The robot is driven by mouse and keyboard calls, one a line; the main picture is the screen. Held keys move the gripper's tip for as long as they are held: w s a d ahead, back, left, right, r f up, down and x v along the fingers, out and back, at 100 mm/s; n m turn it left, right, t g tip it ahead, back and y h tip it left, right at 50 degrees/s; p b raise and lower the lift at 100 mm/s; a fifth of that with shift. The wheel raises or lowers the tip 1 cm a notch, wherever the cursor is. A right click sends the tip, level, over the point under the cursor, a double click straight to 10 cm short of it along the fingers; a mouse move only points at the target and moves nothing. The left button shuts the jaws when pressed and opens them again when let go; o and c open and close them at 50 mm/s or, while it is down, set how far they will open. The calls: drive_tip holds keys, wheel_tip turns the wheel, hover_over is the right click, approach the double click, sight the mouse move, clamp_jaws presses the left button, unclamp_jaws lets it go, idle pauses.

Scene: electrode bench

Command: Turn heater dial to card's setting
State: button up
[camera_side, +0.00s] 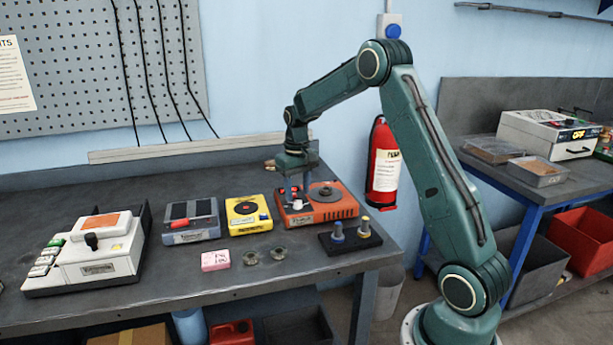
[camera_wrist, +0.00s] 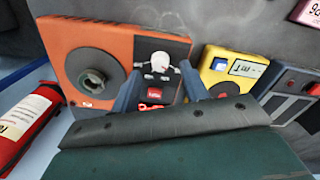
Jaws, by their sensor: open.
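The orange heater (camera_side: 336,207) sits on the bench at the right, with a round dark plate on top. It also shows in the wrist view (camera_wrist: 118,38). Its white dial (camera_wrist: 160,62) is on a black panel with small white marks, above a red label or switch. My gripper (camera_side: 296,194) is over the heater's left part, pointing down. In the wrist view my gripper (camera_wrist: 158,82) is open, one finger on each side of the dial; I cannot tell whether they touch it. The pink card (camera_side: 215,260) lies flat in front; its writing is too small to read.
A yellow device (camera_side: 248,214) stands just left of the heater, with a grey device (camera_side: 190,221) beyond it. A black block with two knobs (camera_side: 350,238) is near the front edge. Two small glass dishes (camera_side: 265,255) lie beside the card. A white instrument (camera_side: 98,250) is far left.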

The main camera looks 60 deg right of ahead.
sight(298, 204)
drive_tip(key=shift+f, duration=1.5)
drive_tip(key=shift+c, duration=0.3)
drive_tip(key=c, duration=0.9)
